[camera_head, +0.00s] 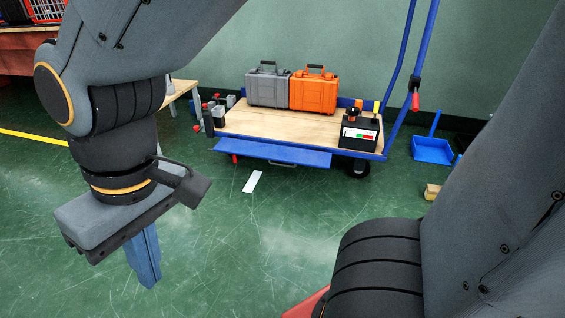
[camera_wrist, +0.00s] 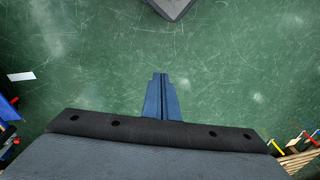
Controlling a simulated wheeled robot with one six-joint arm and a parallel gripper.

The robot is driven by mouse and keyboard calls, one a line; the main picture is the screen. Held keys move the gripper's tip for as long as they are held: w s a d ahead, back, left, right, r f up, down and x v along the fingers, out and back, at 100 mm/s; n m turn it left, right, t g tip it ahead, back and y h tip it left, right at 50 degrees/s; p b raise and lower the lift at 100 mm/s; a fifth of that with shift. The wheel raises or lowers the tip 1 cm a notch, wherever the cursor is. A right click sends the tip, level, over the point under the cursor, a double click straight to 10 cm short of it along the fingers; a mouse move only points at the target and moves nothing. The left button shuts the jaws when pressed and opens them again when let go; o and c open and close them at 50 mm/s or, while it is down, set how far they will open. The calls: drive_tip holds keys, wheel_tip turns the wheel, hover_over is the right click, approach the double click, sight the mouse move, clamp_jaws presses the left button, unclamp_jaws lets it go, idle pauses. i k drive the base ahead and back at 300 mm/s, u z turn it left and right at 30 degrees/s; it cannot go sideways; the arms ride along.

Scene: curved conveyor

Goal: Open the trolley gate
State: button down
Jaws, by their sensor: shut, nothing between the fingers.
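The trolley (camera_head: 240,122) stands across the floor in the head view, with a wooden deck and blue frame. Its blue gate panel (camera_head: 270,152) is along the near side and looks folded outward and down, with a small handle (camera_head: 283,163) below it. A grey case and an orange case stand on the deck. My gripper (camera_head: 148,280) is at the left front of the head view, well apart from the trolley, pointing down at bare floor. In the wrist view its blue fingers (camera_wrist: 161,85) are together with nothing between them. A blue edge, probably the trolley, shows at the wrist view's left.
A black box with a display (camera_head: 358,132) sits on the trolley's right end. A blue dustpan (camera_head: 432,150) and a wooden block (camera_head: 432,191) lie to the right. A white strip (camera_head: 252,181) lies on the floor. The green floor before the trolley is mostly clear.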

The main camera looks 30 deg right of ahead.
sight(318, 158)
drive_tip(key=z, duration=0.4)
drive_tip(key=k, duration=0.5)
drive_tip(key=z, duration=0.9)
drive_tip(key=i, duration=1.15)
drive_tip(key=u, duration=0.4)
